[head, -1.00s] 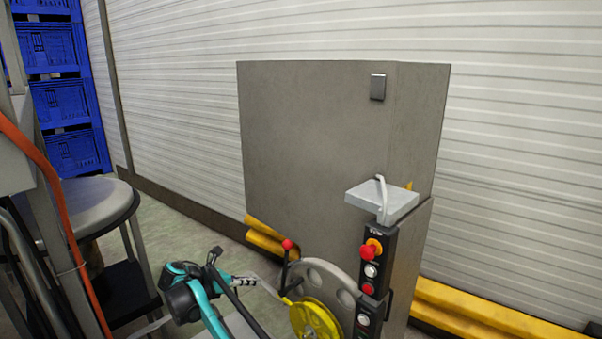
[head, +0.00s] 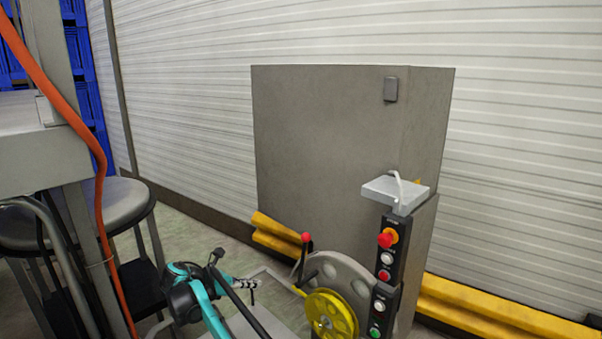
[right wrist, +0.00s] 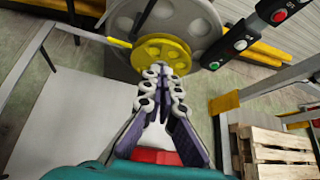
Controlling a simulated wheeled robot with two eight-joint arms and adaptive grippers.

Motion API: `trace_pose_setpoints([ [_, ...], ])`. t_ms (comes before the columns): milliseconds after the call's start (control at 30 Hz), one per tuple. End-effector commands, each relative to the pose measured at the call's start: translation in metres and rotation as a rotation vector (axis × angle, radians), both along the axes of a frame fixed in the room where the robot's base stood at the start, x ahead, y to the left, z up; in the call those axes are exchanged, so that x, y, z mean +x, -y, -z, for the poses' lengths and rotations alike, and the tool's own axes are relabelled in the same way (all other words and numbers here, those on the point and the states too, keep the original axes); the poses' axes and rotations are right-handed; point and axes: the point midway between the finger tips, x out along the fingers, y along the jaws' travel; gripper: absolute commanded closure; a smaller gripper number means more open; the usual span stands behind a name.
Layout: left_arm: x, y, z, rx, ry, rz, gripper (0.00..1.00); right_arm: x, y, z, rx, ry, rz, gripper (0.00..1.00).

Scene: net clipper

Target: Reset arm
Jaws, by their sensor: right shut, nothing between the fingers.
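Beyond the fingertips is the machine's yellow wheel (right wrist: 160,52), set on a grey disc (right wrist: 190,22). The head view also shows the yellow wheel (head: 330,314) and the red-knobbed lever (head: 305,238).
A tall grey cabinet (head: 325,140) stands behind the machine. A control panel (head: 386,250) with red and green buttons is on the right. A round stool (head: 125,205) and an orange cable (head: 62,105) are at left. A wooden pallet (right wrist: 275,145) lies at right in the wrist view.

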Motion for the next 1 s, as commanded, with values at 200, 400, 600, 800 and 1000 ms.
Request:
trace_pose_setpoints([
  [200,0.0,0.0,0.003,0.0,0.0,0.0,0.4,0.004,0.012,-0.007,0.05,0.021,0.028,1.0],
  [400,0.0,0.0,0.008,0.0,0.0,0.0,0.4,0.006,0.032,-0.018,0.133,0.056,0.077,1.0],
  [600,0.0,0.0,0.015,0.0,0.0,0.0,0.4,0.004,0.064,-0.033,0.258,0.111,0.158,1.0],
  [800,0.0,0.0,0.027,0.0,0.0,0.0,0.4,-0.014,0.119,-0.052,0.465,0.206,0.309,1.0],
  [1000,0.0,0.0,0.039,0.0,0.0,0.0,0.4,-0.052,0.175,-0.064,0.693,0.316,0.495,1.0],
])
